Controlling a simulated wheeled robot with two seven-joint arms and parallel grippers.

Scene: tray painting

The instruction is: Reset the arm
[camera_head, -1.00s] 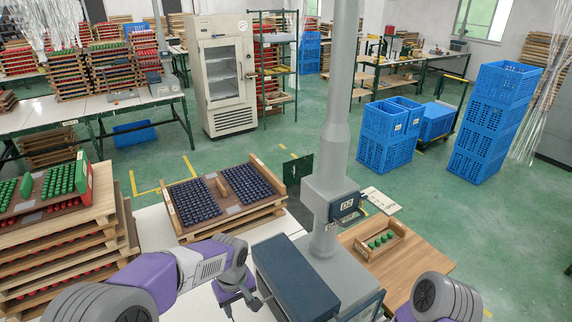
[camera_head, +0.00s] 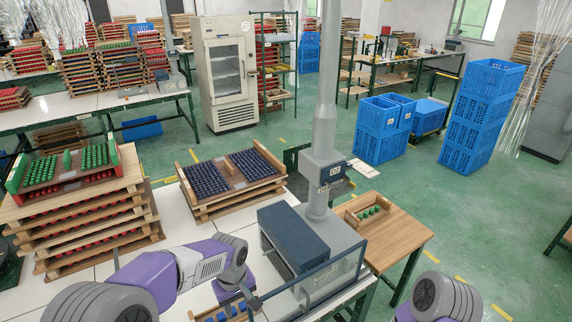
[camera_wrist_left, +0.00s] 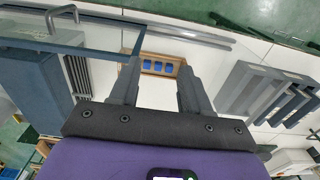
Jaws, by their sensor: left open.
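My left arm comes in from the lower left in the head view, bent at a grey elbow. Its left gripper (camera_head: 250,302) points down over the white table (camera_head: 170,232). In the left wrist view the left gripper (camera_wrist_left: 158,72) has its two dark fingers spread, with nothing between them. A small wooden tray with blue pieces (camera_wrist_left: 160,67) lies below, beyond the fingertips. This tray (camera_head: 222,312) also shows at the bottom edge of the head view, partly cut off. Of my right arm only a purple and grey part shows at the lower right; its gripper is out of view.
A grey machine with a post (camera_head: 322,240) stands close right of the left gripper. A wooden tray of dark blue pieces (camera_head: 203,213) lies behind it. Stacked trays with red and green pieces (camera_head: 75,212) stand left. A wooden table (camera_head: 405,240) holds a small green-piece box (camera_head: 350,212).

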